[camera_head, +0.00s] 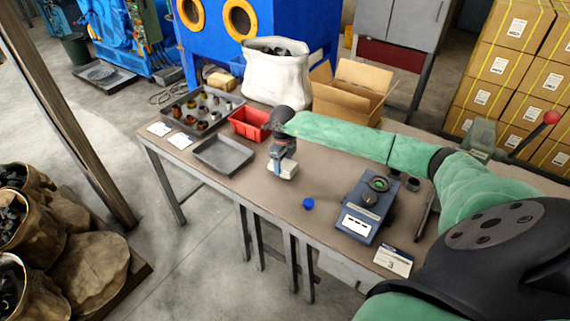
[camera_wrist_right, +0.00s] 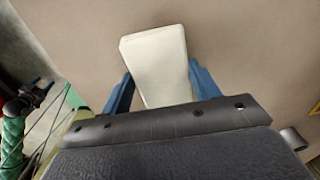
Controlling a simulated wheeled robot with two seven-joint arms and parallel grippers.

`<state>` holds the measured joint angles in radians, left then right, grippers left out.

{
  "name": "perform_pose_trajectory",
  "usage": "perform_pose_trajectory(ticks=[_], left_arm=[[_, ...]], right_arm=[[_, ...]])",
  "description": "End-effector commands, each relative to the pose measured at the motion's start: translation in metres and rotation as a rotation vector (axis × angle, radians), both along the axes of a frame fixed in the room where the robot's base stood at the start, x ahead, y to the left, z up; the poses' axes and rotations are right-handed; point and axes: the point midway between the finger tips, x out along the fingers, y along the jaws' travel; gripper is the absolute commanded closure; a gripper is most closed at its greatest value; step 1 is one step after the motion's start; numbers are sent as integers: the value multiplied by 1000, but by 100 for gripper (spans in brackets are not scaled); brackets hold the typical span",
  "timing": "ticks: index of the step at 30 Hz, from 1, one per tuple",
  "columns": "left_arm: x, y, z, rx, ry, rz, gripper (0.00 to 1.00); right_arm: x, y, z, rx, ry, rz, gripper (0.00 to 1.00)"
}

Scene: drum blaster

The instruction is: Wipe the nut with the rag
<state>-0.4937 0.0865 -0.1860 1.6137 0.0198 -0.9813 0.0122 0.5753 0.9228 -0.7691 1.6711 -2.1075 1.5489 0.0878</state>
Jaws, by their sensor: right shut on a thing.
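My right gripper (camera_head: 283,158) is over the left-centre part of the brown table, pointing down. It is shut on a cream, folded block-like rag (camera_head: 283,170). In the right wrist view the rag (camera_wrist_right: 160,70) sits between the two blue fingers (camera_wrist_right: 155,92) and sticks out beyond them. It is low over the tabletop; I cannot tell if it touches. I cannot pick out a nut for certain. Several small brown and metal fittings (camera_head: 203,108) lie in the back-left tray. My left gripper is not seen in the head view.
An empty grey tray (camera_head: 222,169) and a red bin (camera_head: 250,123) are left of my gripper. A blue cap (camera_head: 308,203) and a blue device (camera_head: 357,217) are to its right. A white sack (camera_head: 275,85) and an open carton (camera_head: 349,96) stand behind.

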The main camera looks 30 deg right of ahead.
Motion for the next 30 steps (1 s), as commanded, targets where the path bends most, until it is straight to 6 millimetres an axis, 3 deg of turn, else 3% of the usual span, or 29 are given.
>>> perform_pose_trajectory(ticks=[7, 17, 30], left_arm=[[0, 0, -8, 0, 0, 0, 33], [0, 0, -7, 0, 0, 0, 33], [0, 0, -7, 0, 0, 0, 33]], right_arm=[[12, 6, -1, 0, -1, 1, 57], [12, 6, 0, 0, 0, 0, 57], [-7, -3, 0, 0, 1, 0, 57]])
